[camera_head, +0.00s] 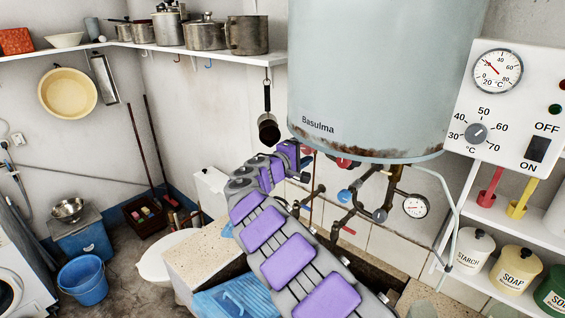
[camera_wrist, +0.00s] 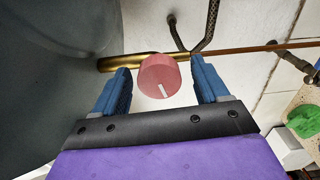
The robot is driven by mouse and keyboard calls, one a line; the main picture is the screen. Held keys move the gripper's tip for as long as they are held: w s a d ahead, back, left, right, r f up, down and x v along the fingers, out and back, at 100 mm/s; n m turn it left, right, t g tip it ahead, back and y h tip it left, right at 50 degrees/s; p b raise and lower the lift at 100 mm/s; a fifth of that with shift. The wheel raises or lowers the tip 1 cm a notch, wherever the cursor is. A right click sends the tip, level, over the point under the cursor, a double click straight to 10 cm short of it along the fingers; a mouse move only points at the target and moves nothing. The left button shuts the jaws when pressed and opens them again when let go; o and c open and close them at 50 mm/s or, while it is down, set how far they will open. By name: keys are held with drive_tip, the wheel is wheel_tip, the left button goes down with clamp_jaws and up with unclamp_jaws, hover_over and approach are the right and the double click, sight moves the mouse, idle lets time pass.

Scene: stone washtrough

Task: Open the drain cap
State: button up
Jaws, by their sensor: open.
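A round red knob (camera_wrist: 159,76) with a white mark shows in the wrist view, in front of a brass pipe. It appears between the two blue fingers of my gripper (camera_wrist: 161,82), with gaps on both sides. My gripper is open and holds nothing. I cannot tell for sure whether this knob is the drain cap. In the head view my gripper (camera_head: 294,153) is at the lower left of the grey boiler (camera_head: 370,75), near a small red part (camera_head: 307,150). Another red handle (camera_head: 343,163) sits under the boiler.
Pipes with a blue valve handle (camera_head: 344,196) and a pressure gauge (camera_head: 415,206) hang below the boiler. A control panel (camera_head: 512,110) is on the right. The boiler's wall (camera_wrist: 55,60) fills the left of the wrist view, close to the left finger.

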drive_tip(key=v, duration=1.6)
drive_tip(key=shift+w+b, duration=0.15)
drive_tip(key=shift+b, duration=0.25)
drive_tip(key=shift+a, duration=0.15)
